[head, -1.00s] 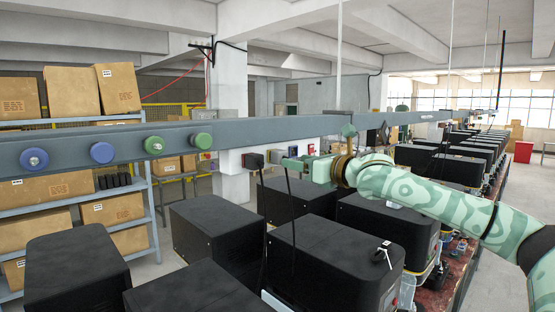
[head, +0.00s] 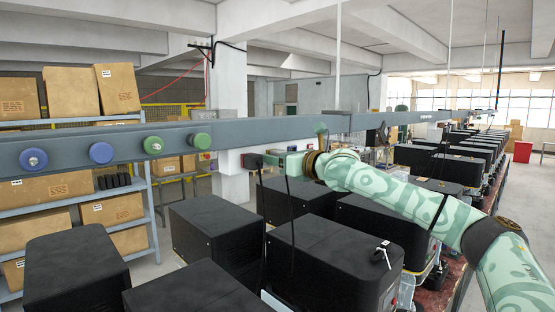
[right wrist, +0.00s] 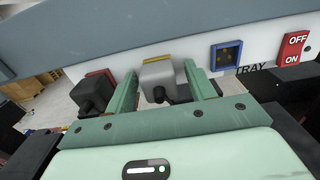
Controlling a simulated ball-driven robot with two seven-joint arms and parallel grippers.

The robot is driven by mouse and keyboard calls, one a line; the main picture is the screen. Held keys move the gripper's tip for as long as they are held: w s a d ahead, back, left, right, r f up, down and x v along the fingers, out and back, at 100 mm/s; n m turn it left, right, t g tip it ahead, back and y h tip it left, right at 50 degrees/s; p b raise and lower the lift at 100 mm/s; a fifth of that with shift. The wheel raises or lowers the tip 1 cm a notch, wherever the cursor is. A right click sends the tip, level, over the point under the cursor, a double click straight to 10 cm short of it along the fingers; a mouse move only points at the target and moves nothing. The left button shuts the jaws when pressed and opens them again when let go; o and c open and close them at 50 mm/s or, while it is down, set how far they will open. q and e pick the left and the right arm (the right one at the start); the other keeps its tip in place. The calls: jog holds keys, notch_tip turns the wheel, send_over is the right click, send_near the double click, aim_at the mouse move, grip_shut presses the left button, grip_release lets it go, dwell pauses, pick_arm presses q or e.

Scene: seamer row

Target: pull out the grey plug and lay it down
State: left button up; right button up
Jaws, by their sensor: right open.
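In the right wrist view the grey plug (right wrist: 163,80) sits at the white socket strip under the beam, below a yellow tab, with a dark cord end facing me. My right gripper (right wrist: 158,70) is open, its green fingers on either side of the grey plug. I cannot tell whether they touch it. In the head view my right gripper (head: 276,160) is at the strip and mostly hides the grey plug. My left gripper is in neither view.
A black plug (right wrist: 92,95) sits close left of my left finger. To the right are an empty blue socket (right wrist: 227,55), a TRAY label and a red OFF/ON switch (right wrist: 293,48). Black machines (head: 334,255) stand below. Green and blue knobs (head: 153,145) line the beam.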

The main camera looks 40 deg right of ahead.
dwell(0.8)
grip_shut()
jog(key=shift+f, duration=0.15)
jog(key=shift+s, duration=0.2)
jog(key=s, duration=0.2)
jog(key=shift+s+d, duration=0.1)
jog(key=shift+s, duration=0.2)
jog(key=shift+s, duration=0.1)
jog(key=shift+s+d, duration=0.1)
jog(key=shift+s, duration=1)
